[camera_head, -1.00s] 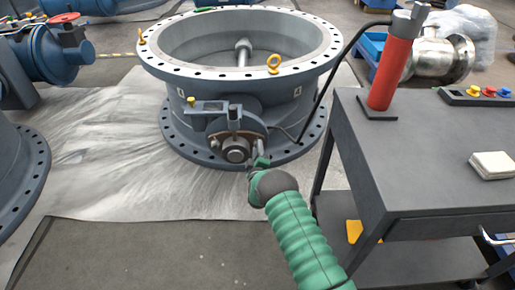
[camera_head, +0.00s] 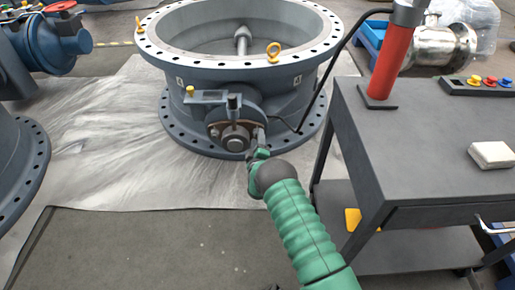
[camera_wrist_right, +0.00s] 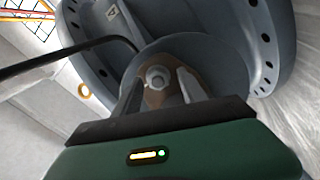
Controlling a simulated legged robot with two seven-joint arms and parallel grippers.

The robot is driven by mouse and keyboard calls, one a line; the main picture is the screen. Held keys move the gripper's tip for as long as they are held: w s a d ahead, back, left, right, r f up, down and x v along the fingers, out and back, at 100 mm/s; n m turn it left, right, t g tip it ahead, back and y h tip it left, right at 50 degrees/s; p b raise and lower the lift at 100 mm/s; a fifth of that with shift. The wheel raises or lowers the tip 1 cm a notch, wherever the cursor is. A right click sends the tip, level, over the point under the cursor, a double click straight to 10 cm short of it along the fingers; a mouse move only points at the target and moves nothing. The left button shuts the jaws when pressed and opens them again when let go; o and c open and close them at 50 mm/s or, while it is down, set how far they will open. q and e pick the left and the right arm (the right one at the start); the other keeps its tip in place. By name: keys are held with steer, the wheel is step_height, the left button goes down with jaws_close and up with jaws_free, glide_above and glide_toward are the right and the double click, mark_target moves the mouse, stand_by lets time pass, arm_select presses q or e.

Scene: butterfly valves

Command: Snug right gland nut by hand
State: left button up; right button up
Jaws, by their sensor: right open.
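The large blue-grey butterfly valve (camera_head: 175,110) lies flat on the floor. Its gland (camera_head: 236,137), a round metal boss on a brownish plate, faces me at the lower front. My right gripper (camera_head: 258,138) is at the gland's right side and covers the right gland nut there. In the right wrist view my right gripper (camera_wrist_right: 160,88) is open, its two fingers pointing at the gland. A bright round metal part (camera_wrist_right: 157,77) on the brown plate shows between them; I cannot tell whether it is the nut or whether the fingers touch it. My left gripper is out of view.
A dark cart (camera_head: 425,130) stands close on the right, carrying a red cylinder (camera_head: 391,62), a white block (camera_head: 491,155) and a panel with coloured knobs (camera_head: 478,85). A black hose (camera_head: 325,85) runs to the valve. Another blue flange (camera_head: 22,165) is at left. The front floor is clear.

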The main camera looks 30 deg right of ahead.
steer(key=p+v, duration=0.9)
steer(key=v, duration=0.7)
steer(key=shift+s, duration=0.25)
